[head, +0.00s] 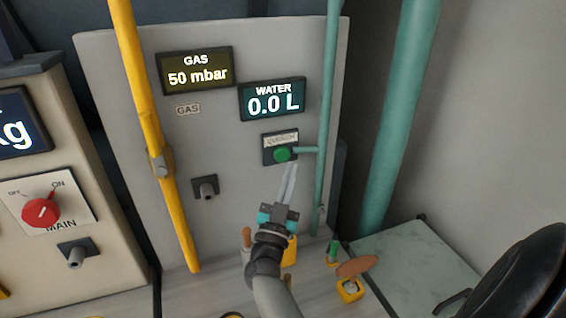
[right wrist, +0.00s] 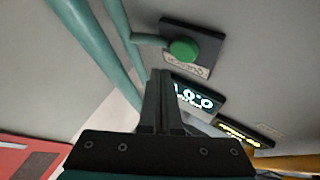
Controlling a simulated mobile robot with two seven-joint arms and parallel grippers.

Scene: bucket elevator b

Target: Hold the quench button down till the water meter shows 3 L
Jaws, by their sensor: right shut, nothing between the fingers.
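The green quench button (head: 282,155) sits on a dark plate with a label on the grey panel, and it also shows in the right wrist view (right wrist: 183,50). The water meter (head: 272,101) above it reads 0.0 L; it shows tilted in the right wrist view (right wrist: 196,99). My right gripper (head: 291,168) is shut and empty, its fingertips just below the button in the head view. In the right wrist view the fingertips (right wrist: 159,72) appear apart from the button. My left gripper is not in view.
A gas meter (head: 195,71) reads 50 mbar. A yellow pipe (head: 150,130) runs left of the button, a thin teal pipe (head: 327,110) right of it with a branch beside the button. A red MAIN knob (head: 41,212) is at left. Small items lie below.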

